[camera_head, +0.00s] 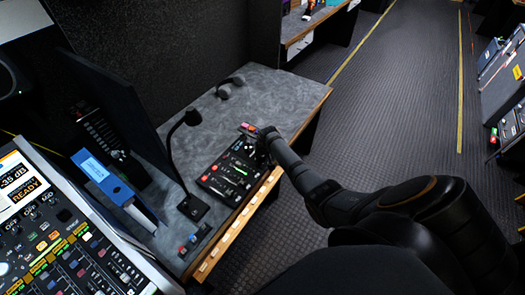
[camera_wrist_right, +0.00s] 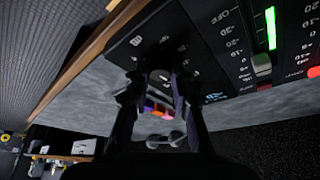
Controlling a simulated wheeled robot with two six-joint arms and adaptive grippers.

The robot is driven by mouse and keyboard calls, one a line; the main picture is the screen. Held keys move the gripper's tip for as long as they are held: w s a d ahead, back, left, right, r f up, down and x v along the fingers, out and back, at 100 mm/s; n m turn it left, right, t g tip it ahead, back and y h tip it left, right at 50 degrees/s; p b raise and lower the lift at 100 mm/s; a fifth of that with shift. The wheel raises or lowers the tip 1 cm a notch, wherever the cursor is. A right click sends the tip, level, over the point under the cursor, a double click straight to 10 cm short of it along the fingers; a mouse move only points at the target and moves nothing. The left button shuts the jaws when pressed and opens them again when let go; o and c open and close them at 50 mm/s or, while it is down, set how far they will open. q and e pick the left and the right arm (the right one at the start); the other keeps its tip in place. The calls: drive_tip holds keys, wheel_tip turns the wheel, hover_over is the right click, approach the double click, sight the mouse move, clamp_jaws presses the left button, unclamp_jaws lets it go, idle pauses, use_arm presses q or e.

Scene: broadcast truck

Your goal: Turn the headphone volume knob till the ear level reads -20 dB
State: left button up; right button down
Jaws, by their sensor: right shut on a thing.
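A black control panel (camera_head: 230,170) lies on the grey desk, with faders and lit green and red marks. My right gripper (camera_head: 264,143) is down at the far right end of this panel. In the right wrist view its two fingers (camera_wrist_right: 157,88) are closed around a small knob (camera_wrist_right: 160,76) on the panel; the fingers and shadow partly hide it. The display (camera_head: 18,182) at the far left reads -35 dB, with READY below it. My left gripper is in neither view.
A gooseneck microphone (camera_head: 192,118) stands left of the panel. Headphones (camera_head: 230,82) lie at the back of the desk. A small box with red and blue buttons (camera_head: 194,238) sits near the front. A mixing console (camera_head: 75,255) fills the lower left.

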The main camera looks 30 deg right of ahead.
drive_tip(key=shift+a+m+h, duration=0.1)
drive_tip(key=shift+m+h, duration=0.2)
drive_tip(key=shift+m, duration=0.7)
drive_tip(key=m+h, duration=0.1)
drive_tip(key=m, duration=0.1)
drive_tip(key=shift+w+m+g, duration=0.15)
drive_tip(key=shift+m+g, duration=0.15)
drive_tip(key=shift+g, duration=0.1)
drive_tip(key=shift+f+m+g+h+b, duration=0.1)
drive_tip(key=shift+m+g+h+b, duration=0.25)
drive_tip(key=shift+m, duration=0.85)
drive_tip(key=shift+a+m+g+h+b, duration=0.1)
drive_tip(key=shift+m+g+h+b, duration=0.3)
drive_tip(key=shift+m, duration=0.9)
drive_tip(key=shift+y, duration=0.25)
drive_tip(key=c, duration=1.2)
unclamp_jaws()
drive_tip(key=shift+o, duration=0.2)
